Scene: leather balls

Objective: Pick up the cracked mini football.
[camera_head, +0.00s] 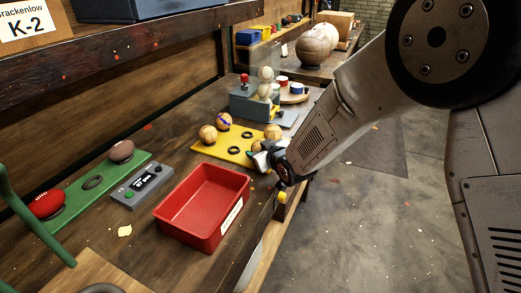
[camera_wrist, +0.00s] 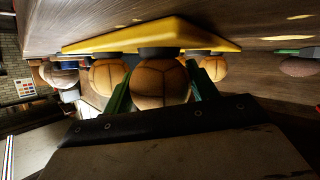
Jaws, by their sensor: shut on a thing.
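A yellow board (camera_head: 212,149) with black rings holds several small tan balls. One ball (camera_head: 208,134) is at its left, one with a blue-purple mark (camera_head: 224,120) is behind it, and another (camera_head: 272,131) is at the right. My gripper (camera_head: 257,158) is at the board's right front edge, mostly hiding the ball there. In the upside-down wrist view, its green fingers are shut on a tan seamed ball (camera_wrist: 160,83), which is close against a dark ring on the board. I cannot make out a crack on any ball.
A red tray (camera_head: 181,215) stands in front of the board. A grey device with a screen (camera_head: 143,186) and a green rack (camera_head: 100,184) with a red ball (camera_head: 47,204) and a brown ball (camera_head: 121,151) are at left.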

